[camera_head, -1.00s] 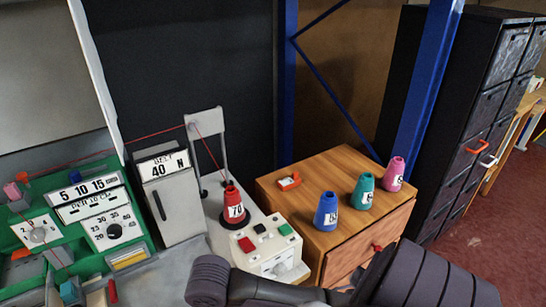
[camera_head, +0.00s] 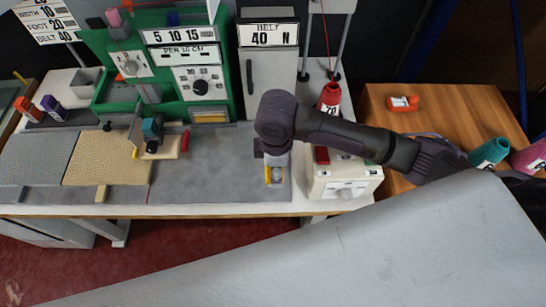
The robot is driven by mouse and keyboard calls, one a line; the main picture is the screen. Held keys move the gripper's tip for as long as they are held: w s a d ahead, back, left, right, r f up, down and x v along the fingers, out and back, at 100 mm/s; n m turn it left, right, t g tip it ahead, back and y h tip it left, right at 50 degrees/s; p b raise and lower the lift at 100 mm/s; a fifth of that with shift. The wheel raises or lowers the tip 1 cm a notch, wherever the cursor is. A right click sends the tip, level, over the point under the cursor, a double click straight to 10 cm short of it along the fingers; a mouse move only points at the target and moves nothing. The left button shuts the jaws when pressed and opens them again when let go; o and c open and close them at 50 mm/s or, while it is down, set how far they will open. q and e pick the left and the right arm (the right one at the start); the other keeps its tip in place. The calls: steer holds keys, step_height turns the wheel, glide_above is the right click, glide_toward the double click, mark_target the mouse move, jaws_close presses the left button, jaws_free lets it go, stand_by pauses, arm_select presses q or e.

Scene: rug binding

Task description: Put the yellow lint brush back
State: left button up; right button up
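My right arm reaches in from the right across the table, and its gripper (camera_head: 275,172) points down over the grey table top, left of the white button box. A small yellow piece (camera_head: 268,175) shows at the fingertips; it may be the lint brush, but it is too small and covered to be sure. I cannot tell whether the fingers are shut on it or stand open around it. My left gripper is not in view.
The white button box (camera_head: 345,178) and red cone (camera_head: 330,97) stand close beside my arm. A green machine (camera_head: 236,75) is behind, with a tan mat (camera_head: 98,158) to the left. A wooden cabinet (camera_head: 455,105) holds cones.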

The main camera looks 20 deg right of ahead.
steer(key=w+f, duration=0.1)
steer(key=w, duration=0.1)
steer(key=w+d+f, duration=0.1)
steer(key=w, duration=0.1)
steer(key=w+f, duration=0.2)
steer(key=shift+w+d, duration=0.35)
steer(key=shift+w, duration=0.05)
step_height(320, 180, down, 3)
steer(key=shift+s+f+p, duration=0.1)
steer(key=shift+f+p, duration=0.05)
steer(key=shift+p, duration=0.3)
steer(key=shift+f, duration=0.35)
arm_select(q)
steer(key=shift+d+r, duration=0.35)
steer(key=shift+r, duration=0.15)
arm_select(e)
steer(key=shift+f, duration=0.15)
steer(key=o, duration=1.1)
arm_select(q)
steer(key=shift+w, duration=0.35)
